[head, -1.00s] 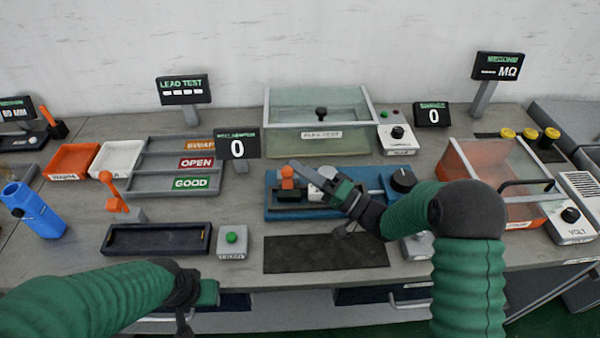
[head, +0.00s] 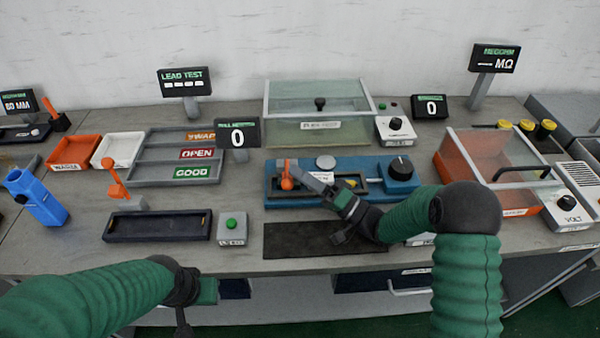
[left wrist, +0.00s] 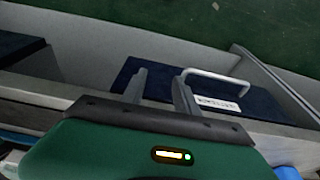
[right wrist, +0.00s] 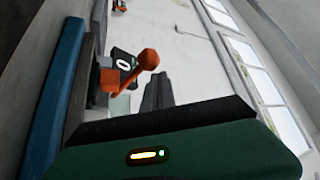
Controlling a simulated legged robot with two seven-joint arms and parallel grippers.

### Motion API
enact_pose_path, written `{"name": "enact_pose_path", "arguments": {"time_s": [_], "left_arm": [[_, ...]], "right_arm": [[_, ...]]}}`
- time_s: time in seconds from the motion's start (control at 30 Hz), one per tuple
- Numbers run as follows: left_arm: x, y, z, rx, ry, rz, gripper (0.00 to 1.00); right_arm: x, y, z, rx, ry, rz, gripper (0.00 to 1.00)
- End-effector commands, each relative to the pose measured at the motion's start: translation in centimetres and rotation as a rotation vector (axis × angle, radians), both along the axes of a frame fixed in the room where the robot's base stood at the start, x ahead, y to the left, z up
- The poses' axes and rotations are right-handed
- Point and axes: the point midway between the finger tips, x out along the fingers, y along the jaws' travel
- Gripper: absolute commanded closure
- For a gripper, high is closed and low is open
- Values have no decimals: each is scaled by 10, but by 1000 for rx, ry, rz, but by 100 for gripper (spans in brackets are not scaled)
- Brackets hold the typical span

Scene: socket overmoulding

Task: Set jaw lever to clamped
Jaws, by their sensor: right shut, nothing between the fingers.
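The jaw lever (head: 287,182) is orange with a round knob. It stands at the left end of the blue test fixture (head: 330,165) and leans toward the bench's front edge. In the right wrist view the lever (right wrist: 147,61) sticks out just left of my fingers. My right gripper (head: 306,172) is shut and empty, its tips just right of the lever; I cannot tell whether they touch it. Its fingers (right wrist: 158,90) are together in the right wrist view. My left gripper (left wrist: 162,82) is open and empty before the drawer fronts below the bench; its fingers are hidden in the head view.
A dark mat (head: 322,240) lies in front of the fixture. A clear-lidded box (head: 318,125) stands behind it and an orange-walled box (head: 470,190) to the right. A green-button box (head: 232,230) and a black tray (head: 157,227) are at the left. A second orange lever (head: 117,183) stands behind that tray.

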Motion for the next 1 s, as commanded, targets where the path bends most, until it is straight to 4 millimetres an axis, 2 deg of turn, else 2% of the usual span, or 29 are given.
{"name": "enact_pose_path", "arguments": {"time_s": [0.27,0.37,0.5,0.57,1.0], "left_arm": [[0,0,1,0,0,0,64],[0,0,5,0,0,0,64],[0,0,14,0,0,0,64],[0,0,14,0,0,0,64],[0,0,23,0,0,0,64]], "right_arm": [[0,0,3,0,0,0,100],[0,0,13,0,-1,0,100],[-1,0,41,0,-2,0,100],[-19,1,37,0,6,0,100],[-126,7,46,0,5,0,100]]}}
